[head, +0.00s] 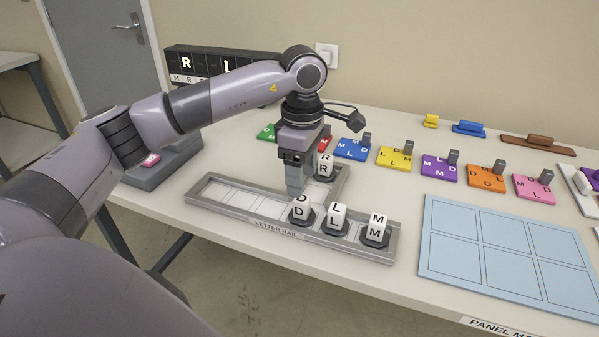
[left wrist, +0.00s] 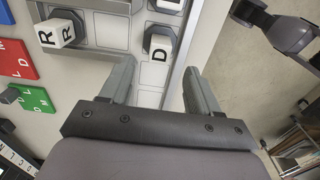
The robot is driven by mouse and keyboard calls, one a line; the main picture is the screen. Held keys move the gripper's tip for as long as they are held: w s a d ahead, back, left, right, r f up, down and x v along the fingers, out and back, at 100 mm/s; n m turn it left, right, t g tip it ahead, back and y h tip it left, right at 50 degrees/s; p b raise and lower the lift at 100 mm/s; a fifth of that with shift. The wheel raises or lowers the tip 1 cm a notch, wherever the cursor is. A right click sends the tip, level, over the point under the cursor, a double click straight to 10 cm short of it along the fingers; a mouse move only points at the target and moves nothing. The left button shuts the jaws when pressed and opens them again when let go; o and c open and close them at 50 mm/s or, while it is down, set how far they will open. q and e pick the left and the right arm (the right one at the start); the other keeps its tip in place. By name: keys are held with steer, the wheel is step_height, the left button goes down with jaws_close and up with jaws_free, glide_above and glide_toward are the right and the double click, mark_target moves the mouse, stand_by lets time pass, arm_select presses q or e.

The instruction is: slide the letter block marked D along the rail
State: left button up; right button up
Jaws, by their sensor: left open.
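The white letter block marked D (head: 301,210) stands in the grey letter rail (head: 262,236) on a dark base, left of the L block (head: 335,216) and M block (head: 375,229). The R block (head: 325,166) stands in the rail's rear branch. My left gripper (head: 295,188) points down just behind and above the D block and hides part of the rail. In the left wrist view its two fingers (left wrist: 158,72) are apart, with nothing between them; the D block (left wrist: 158,48) lies just ahead of the gap. My right gripper is not in view.
Several coloured lettered plates, such as the blue one (head: 352,150), stand in a row behind the rail. A light blue panel mat (head: 500,254) lies at the right. A black letter display (head: 205,62) is at the back left. The rail's left end is empty.

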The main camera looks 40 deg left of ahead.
mark_target(302, 200)
arm_select(q)
steer(key=shift+f, duration=3.6)
jaws_close()
steer(key=shift+w, duration=0.1)
